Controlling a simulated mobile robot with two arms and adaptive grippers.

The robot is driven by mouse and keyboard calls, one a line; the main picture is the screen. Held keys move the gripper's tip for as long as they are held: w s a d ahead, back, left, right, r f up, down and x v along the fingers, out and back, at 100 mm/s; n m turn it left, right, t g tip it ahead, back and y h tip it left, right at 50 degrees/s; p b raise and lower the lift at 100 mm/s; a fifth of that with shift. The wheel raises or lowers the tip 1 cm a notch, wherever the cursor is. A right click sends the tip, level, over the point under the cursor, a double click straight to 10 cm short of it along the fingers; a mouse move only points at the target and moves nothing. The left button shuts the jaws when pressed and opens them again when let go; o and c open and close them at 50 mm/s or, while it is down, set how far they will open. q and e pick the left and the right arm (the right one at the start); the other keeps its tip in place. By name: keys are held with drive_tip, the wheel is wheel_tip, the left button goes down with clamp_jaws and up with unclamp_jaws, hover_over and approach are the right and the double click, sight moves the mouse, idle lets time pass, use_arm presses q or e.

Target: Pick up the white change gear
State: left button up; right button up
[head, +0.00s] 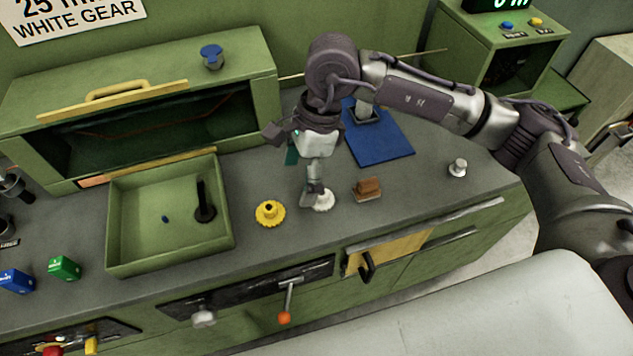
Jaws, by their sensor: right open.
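The white change gear (326,202) lies flat on the grey counter, in the middle of the head view. My right gripper (313,192) reaches down over it from above, its fingers at the gear's left and upper part and hiding some of it. The gripper is open. I cannot tell whether the fingers touch the gear. My left gripper is not in view.
A yellow gear (269,213) lies left of the white one, and a brown block (368,189) sits right. A green tray (114,232) stands further left, a blue mat (390,150) behind. A lever (287,300) projects from the counter front.

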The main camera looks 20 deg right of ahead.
drive_tip(key=w+d+t+h, duration=0.1)
drive_tip(key=w+d+h, duration=0.2)
drive_tip(key=d, duration=0.3)
drive_tip(key=p, duration=0.2)
hover_over(322, 193)
drive_tip(key=s, duration=0.1)
drive_tip(key=f, duration=0.7)
drive_tip(key=shift+d+f, duration=0.1)
drive_tip(key=shift+d, duration=0.3)
drive_tip(key=shift+a+f+p, duration=0.25)
drive_tip(key=shift+f+p, duration=0.05)
drive_tip(key=shift+f, duration=0.2)
drive_tip(key=f, duration=0.1)
drive_tip(key=f+p, duration=0.1)
drive_tip(key=f, duration=0.1)
drive_tip(key=shift+w+a+f, duration=0.1)
drive_tip(key=shift+a+f, duration=0.2)
drive_tip(key=shift+a, duration=0.05)
drive_tip(key=shift+f, duration=0.4)
drive_tip(key=c, duration=1.2)
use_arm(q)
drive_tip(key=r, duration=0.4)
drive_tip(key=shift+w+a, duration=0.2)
use_arm(e)
drive_tip(key=shift+c, duration=0.2)
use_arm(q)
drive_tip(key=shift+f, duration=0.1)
use_arm(e)
drive_tip(key=shift+r, duration=0.15)
